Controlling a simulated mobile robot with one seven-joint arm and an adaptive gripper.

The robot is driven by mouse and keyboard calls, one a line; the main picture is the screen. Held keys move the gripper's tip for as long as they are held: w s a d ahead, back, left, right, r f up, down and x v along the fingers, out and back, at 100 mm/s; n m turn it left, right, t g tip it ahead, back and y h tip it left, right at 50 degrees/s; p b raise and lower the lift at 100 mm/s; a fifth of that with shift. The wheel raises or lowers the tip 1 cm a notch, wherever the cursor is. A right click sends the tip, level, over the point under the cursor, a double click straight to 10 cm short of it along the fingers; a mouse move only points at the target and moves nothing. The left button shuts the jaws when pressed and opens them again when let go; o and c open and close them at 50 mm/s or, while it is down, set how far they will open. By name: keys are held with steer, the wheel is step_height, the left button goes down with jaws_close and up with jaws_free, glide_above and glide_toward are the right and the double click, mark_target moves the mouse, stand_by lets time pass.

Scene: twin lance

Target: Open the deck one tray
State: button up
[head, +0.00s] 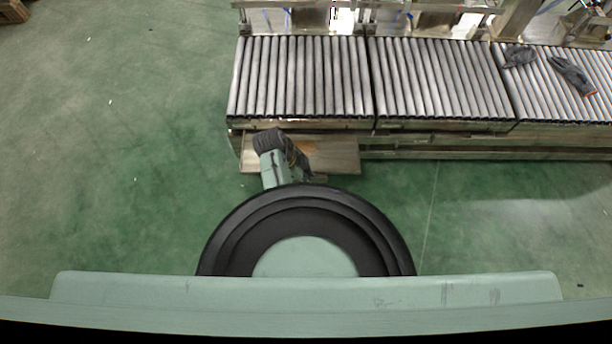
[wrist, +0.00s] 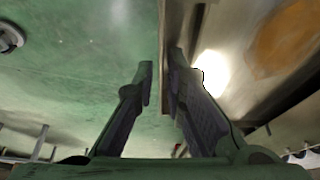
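The deck one tray seems to be the flat brownish panel (head: 338,155) sticking out from under the leftmost roller section (head: 300,80) in the head view. My arm reaches over its left part and hides some of it. In the wrist view my gripper (wrist: 160,62) has its two dark fingers apart, with a gap between them. A thin brown upright edge (wrist: 164,40), likely the tray's front, runs down between the fingertips, close to the right finger. Contact with it cannot be made out. The fingertips are not clear in the head view.
More roller sections (head: 440,80) continue to the right, with dark gloves (head: 572,74) lying on the far right one. Metal framing stands behind the rollers. The green floor (head: 120,170) is clear to the left and in front of the conveyor.

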steer(key=shift+c, duration=0.2)
jaws_close()
stand_by(0.5)
steer(key=s+p, duration=0.4)
steer(key=s, duration=0.7)
steer(key=shift+p, duration=0.4)
